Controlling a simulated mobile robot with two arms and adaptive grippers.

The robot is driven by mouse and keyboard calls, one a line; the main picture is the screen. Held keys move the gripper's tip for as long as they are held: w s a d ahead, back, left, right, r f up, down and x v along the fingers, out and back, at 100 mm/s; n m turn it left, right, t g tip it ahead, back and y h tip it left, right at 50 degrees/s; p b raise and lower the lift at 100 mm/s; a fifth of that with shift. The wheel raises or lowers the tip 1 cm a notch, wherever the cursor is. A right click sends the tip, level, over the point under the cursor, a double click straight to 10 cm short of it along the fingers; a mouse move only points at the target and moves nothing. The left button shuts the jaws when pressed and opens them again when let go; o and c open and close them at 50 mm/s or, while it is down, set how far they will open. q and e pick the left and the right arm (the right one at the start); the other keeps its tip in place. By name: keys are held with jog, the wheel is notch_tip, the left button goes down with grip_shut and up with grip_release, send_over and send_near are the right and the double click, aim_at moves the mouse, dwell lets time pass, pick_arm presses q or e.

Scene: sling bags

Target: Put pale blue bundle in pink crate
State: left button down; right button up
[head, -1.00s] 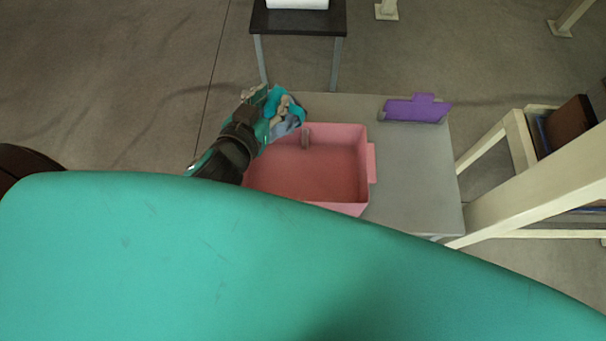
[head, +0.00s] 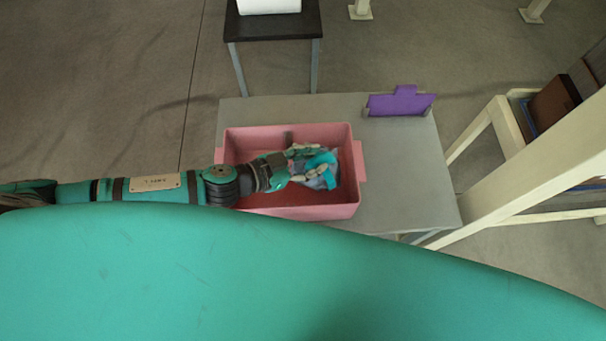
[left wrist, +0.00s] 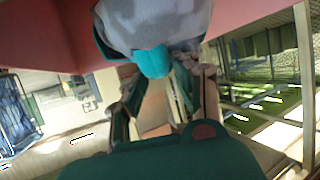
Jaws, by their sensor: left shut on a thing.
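The pale blue bundle (head: 322,180), greyish blue with a bright teal band, is in my left gripper (head: 303,168). In the head view the gripper and bundle are over the inside of the pink crate (head: 350,211). I cannot tell whether the bundle touches the crate floor. In the left wrist view the bundle (left wrist: 160,25) fills the top middle, against the gripper's fingers (left wrist: 163,95), with pink crate wall (left wrist: 40,35) beside it. The left gripper is shut on the bundle. My right gripper is not in view.
The crate stands on a grey table (head: 400,190). A purple holder (head: 402,102) is at the table's back right. A dark stand (head: 275,25) with a white object is behind. A cream frame (head: 495,135) stands at the right. Table right of the crate is clear.

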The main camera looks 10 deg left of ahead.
pick_arm(q)
notch_tip(320, 180, down, 6)
jog(key=shift+f+b, duration=0.25)
jog(key=shift+b, duration=0.7)
jog(key=shift+f, duration=0.1)
jog(key=shift+f, duration=0.15)
jog(key=c, duration=1)
grip_release()
jog(key=shift+r, duration=0.25)
jog(key=shift+b+v, duration=0.75)
jog(key=shift+v, duration=2.95)
